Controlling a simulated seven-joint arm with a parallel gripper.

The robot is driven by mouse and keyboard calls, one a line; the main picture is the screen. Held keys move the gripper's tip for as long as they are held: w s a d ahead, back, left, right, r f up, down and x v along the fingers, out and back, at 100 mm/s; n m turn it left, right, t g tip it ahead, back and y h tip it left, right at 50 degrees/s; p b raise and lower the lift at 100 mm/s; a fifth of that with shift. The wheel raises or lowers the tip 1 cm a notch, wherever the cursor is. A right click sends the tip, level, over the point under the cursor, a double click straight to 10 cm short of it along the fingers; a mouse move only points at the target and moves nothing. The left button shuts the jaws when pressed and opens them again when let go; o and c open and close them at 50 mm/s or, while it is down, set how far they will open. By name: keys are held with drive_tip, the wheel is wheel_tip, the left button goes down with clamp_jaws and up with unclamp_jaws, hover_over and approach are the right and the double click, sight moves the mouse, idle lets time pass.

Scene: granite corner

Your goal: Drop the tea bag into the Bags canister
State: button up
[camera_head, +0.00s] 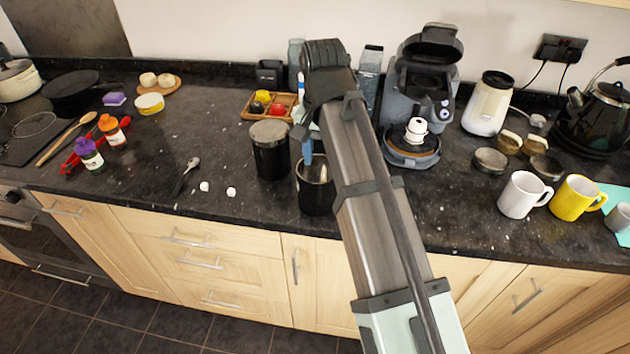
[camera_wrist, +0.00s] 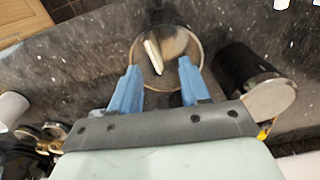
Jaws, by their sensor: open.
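The open dark canister (camera_head: 316,197) stands near the counter's front edge in the head view; I cannot read a label on it. In the wrist view its round rim (camera_wrist: 201,48) lies just beyond my fingertips. The pale, thin tea bag (camera_wrist: 153,56) shows within that rim, tilted; I cannot tell whether it rests on the bottom or is falling. My gripper (camera_wrist: 160,68) is open, its two blue fingers apart over the near side of the mouth with nothing between them. In the head view my arm partly hides the gripper and canister.
A second dark canister with a lid (camera_head: 270,134) stands just left of the open one. A wooden tray (camera_head: 283,115) and a coffee machine (camera_head: 412,95) stand behind. White (camera_head: 521,199) and yellow (camera_head: 574,200) mugs stand right. Small white pieces (camera_head: 231,192) lie left.

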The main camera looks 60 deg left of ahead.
wheel_tip(320, 180, up, 4)
drive_tip(key=s+a+f, duration=0.3)
drive_tip(key=s+a, duration=0.2)
drive_tip(key=a, duration=0.3)
drive_tip(key=s+a+f, duration=0.3)
drive_tip(key=s+a, duration=0.2)
drive_tip(key=a, duration=0.4)
drive_tip(key=s+a+f, duration=0.3)
drive_tip(key=s+a, duration=0.2)
drive_tip(key=a, duration=0.4)
drive_tip(key=shift+f, duration=0.1)
idle(0.3)
